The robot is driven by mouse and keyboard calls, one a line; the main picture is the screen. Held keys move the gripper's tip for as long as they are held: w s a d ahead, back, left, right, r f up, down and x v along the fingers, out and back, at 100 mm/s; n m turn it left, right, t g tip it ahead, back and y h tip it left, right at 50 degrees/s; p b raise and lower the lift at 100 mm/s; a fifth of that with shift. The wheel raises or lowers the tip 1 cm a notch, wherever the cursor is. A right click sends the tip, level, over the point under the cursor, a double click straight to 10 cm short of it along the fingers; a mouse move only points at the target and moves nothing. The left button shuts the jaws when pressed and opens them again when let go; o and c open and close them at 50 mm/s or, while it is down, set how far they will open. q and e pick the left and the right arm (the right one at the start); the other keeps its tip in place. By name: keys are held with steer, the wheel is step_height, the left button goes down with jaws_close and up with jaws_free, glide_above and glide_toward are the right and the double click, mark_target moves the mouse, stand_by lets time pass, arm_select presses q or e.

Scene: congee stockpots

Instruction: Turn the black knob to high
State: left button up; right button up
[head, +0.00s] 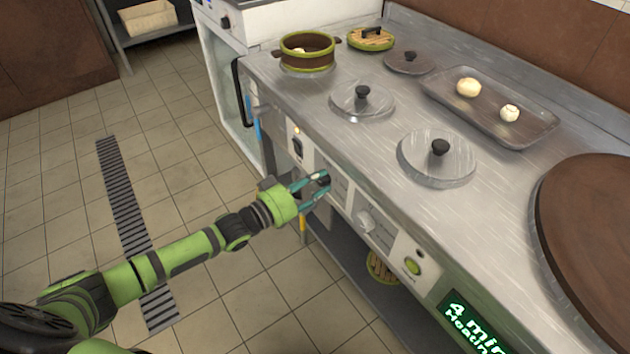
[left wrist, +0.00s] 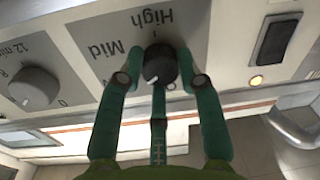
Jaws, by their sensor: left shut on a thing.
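The black knob (left wrist: 160,64) sits on the grey control panel (left wrist: 110,22), which appears upside down in the left wrist view. "High" is printed above the knob there and "Mid" to its upper left. A white mark on the knob shows at its lower left. My left gripper (left wrist: 160,78) is shut on the knob, with green fingers on both sides and another below. In the head view my left gripper (head: 316,184) reaches the counter's front, and the black knob (head: 323,177) shows at its tip. My right gripper is out of view.
A light grey timer knob (left wrist: 35,88) is beside the black knob, and a black rocker switch (left wrist: 275,42) is on its other side. The steel counter (head: 390,115) above holds lids, a pot (head: 307,52) and a bun tray (head: 440,98). The tiled floor in front is clear.

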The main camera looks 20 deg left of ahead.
arm_select(q)
steer(key=shift+w+r+m, duration=0.1)
steer(key=shift+r+m, duration=0.2)
steer(key=shift+m, duration=0.2)
stand_by(0.3)
steer(key=shift+f+m+g+h+b, duration=0.1)
steer(key=shift+m+h+b, duration=0.3)
steer(key=shift+m, duration=3.65)
steer(key=shift+f+m+g+h+b, duration=0.15)
steer(key=shift+m+b, duration=0.4)
steer(key=shift+m, duration=3.45)
steer(key=shift+r+m+g+h+b, duration=0.1)
steer(key=shift+m+h+b, duration=0.3)
steer(key=shift+m, duration=3.65)
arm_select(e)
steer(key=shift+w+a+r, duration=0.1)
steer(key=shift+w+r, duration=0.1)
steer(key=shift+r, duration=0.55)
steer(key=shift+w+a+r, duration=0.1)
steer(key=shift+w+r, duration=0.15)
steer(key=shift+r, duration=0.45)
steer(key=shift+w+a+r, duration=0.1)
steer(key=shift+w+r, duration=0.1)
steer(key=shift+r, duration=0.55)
arm_select(q)
steer(key=shift+f, duration=0.1)
